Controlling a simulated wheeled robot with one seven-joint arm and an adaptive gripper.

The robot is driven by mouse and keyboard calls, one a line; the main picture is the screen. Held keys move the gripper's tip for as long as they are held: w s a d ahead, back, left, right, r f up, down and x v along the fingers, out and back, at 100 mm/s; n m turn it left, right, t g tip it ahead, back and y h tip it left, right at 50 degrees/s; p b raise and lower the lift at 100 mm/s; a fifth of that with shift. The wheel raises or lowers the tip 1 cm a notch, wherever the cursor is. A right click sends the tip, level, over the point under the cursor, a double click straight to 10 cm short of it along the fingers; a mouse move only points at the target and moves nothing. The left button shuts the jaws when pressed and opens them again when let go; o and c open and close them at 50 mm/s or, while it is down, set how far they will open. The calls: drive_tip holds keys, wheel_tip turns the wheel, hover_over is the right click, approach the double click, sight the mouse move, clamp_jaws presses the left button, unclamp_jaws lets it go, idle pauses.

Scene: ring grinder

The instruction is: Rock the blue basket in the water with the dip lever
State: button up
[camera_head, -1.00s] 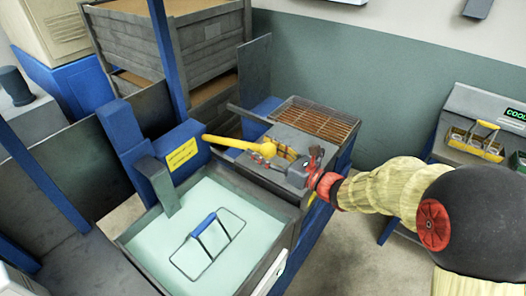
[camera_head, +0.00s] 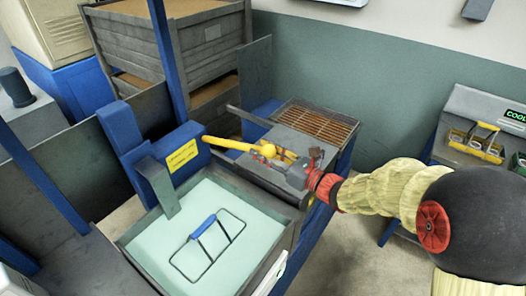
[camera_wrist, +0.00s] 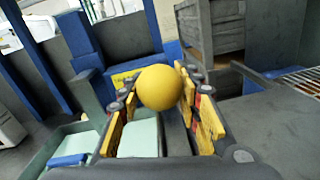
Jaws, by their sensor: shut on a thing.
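The yellow dip lever (camera_head: 232,144) reaches out to the right from the blue post with a yellow label, beside the tank. My gripper (camera_head: 270,153) is shut on the lever's knob end. In the wrist view the round yellow knob (camera_wrist: 159,87) sits between the yellow-padded fingers of my gripper (camera_wrist: 160,110). The blue-handled basket (camera_head: 207,228) is in the pale green water of the tank (camera_head: 155,238); its wire frame and handle show above the water, and its lower part is hidden.
A grey bench top with a rusty grate (camera_head: 315,123) lies behind my gripper. Stacked grey crates (camera_head: 180,40) stand at the back left. A cooling station with a yellow-handled basket (camera_head: 476,145) is at the right. The floor between is clear.

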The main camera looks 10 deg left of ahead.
clamp_jaws()
drive_tip(key=p, duration=0.1)
drive_tip(key=r+p, duration=0.2)
drive_tip(key=shift+w+a+r+h, duration=0.1)
drive_tip(key=shift+a+r+h, duration=0.05)
drive_tip(key=shift+a+h, duration=0.15)
drive_tip(key=r+p, duration=0.1)
drive_tip(key=a+r+p, duration=0.1)
drive_tip(key=p, duration=0.1)
drive_tip(key=r+h+p, duration=0.1)
drive_tip(key=p, duration=0.1)
drive_tip(key=shift+w+a+r+g, duration=0.15)
drive_tip(key=shift+w+r+g, duration=0.1)
drive_tip(key=shift+g, duration=0.15)
drive_tip(key=shift+h, duration=0.5)
drive_tip(key=a+r+p, duration=0.1)
drive_tip(key=w+a+r+p, duration=0.1)
drive_tip(key=r+p, duration=0.1)
drive_tip(key=a+r+p, duration=0.1)
drive_tip(key=shift+w+r, duration=0.2)
drive_tip(key=shift+r, duration=0.1)
drive_tip(key=o, duration=0.6)
unclamp_jaws()
drive_tip(key=o, duration=0.6)
drive_tip(key=shift+f, duration=0.15)
drive_tip(key=shift+c, duration=0.2)
